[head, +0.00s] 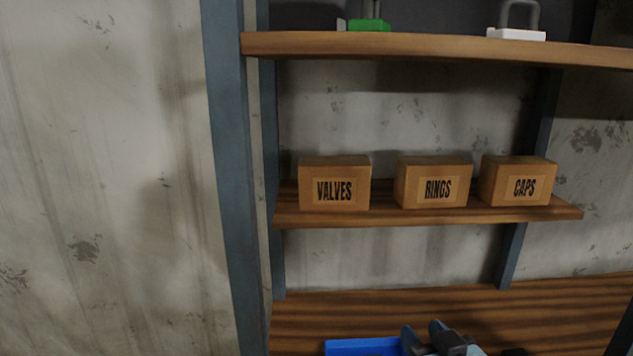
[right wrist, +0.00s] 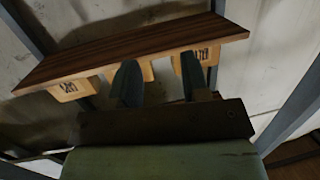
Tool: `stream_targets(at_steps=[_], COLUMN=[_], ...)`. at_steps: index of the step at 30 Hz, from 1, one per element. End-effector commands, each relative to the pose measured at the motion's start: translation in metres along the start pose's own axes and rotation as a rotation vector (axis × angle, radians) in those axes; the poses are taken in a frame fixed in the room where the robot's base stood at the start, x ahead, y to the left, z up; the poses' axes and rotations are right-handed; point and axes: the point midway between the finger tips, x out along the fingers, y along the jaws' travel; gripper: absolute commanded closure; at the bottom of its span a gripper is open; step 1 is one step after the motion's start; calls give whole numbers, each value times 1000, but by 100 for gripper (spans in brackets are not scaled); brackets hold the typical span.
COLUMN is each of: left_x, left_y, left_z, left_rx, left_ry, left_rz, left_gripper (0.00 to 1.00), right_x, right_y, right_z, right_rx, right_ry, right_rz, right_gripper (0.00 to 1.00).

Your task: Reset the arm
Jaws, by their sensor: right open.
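My right gripper (head: 423,334) shows at the bottom of the head view, in front of the lower wooden surface and just right of a blue object. Only its upper part shows there. In the right wrist view my right gripper (right wrist: 157,66) has its two dark fingers spread apart, with nothing held between them. The fingers overlap the view of the cartons on the shelf behind, and I cannot tell the distance to them. My left gripper is not in view.
A shelf (head: 430,216) bears cartons labelled VALVES (head: 334,184), RINGS (head: 433,182) and CAPS (head: 517,182). A higher shelf (head: 430,46) holds a green item (head: 368,25) and a white item (head: 516,34). A blue object (head: 362,347) lies on the lower surface (head: 560,310). Blue-grey posts (head: 228,170) frame the shelving.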

Motion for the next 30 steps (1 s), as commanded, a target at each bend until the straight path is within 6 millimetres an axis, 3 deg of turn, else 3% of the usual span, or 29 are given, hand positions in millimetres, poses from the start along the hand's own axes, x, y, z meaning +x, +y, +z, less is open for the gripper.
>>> stream_targets(at_steps=[1, 3, 6, 9, 15, 24, 30], left_x=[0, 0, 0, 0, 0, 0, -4], left_y=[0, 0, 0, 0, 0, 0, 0], left_z=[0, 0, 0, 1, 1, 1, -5], left_rx=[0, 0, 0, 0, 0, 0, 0], left_ry=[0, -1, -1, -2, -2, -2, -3], left_rz=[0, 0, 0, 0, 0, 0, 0], left_gripper=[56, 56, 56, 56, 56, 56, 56], right_x=[-16, -40, -75, -105, -156, -227, -200], right_y=[10, 21, 31, 37, 43, 48, 42], right_z=[39, 84, 132, 164, 207, 248, 261], right_rx=[7, 5, -1, -5, -12, -17, -27], right_ry=[-130, -296, -492, -635, -852, -1115, -1004], right_rz=[28, 56, 76, 82, 77, 51, 28], right_gripper=[58, 58, 58, 58, 58, 58, 58])
